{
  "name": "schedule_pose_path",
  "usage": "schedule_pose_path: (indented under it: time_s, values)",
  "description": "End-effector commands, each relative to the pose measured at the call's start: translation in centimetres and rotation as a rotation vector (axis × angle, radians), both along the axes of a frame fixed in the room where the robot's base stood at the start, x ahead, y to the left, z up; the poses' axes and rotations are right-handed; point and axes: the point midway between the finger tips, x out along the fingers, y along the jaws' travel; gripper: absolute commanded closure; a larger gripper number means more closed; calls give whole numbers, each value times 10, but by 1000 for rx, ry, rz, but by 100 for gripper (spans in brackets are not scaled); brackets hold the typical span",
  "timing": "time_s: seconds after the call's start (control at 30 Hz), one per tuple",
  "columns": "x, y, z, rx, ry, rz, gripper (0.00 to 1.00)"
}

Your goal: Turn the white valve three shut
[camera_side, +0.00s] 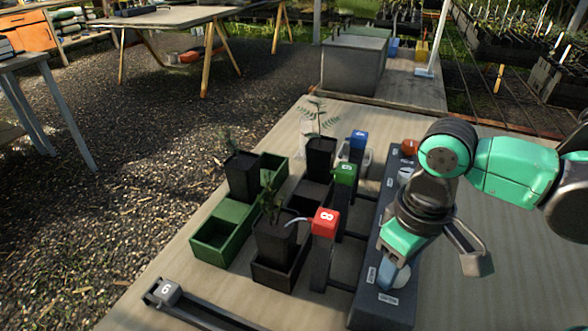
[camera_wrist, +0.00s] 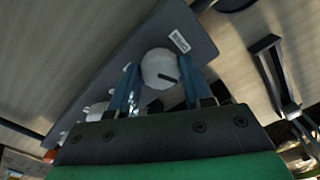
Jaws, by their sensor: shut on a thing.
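A white round valve knob (camera_wrist: 158,66) with a dark pointer mark sits near one end of the dark grey manifold (camera_wrist: 190,22) in the wrist view. My gripper (camera_wrist: 157,72) has its two blue fingers on opposite sides of this knob and is shut on it. In the side view my gripper (camera_side: 393,273) reaches down to the near end of the manifold (camera_side: 375,311), and the white knob (camera_side: 404,275) shows partly behind the fingers. I cannot read the number on its label. Another white knob (camera_side: 405,176) stands farther along the manifold.
Posts with a red block (camera_side: 326,221), a green block (camera_side: 344,173) and a blue block (camera_side: 358,139) stand left of the manifold. Potted plants (camera_side: 275,240) stand in green and black trays. Bare tabletop lies right of the manifold.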

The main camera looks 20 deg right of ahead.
Motion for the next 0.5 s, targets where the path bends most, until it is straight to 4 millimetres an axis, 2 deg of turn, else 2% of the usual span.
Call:
schedule_pose_path:
  time_s: [0.2,0.5]
  values:
    - [0,0,0,-1,1,-181,100]
    - [0,0,0,-1,1,-355,100]
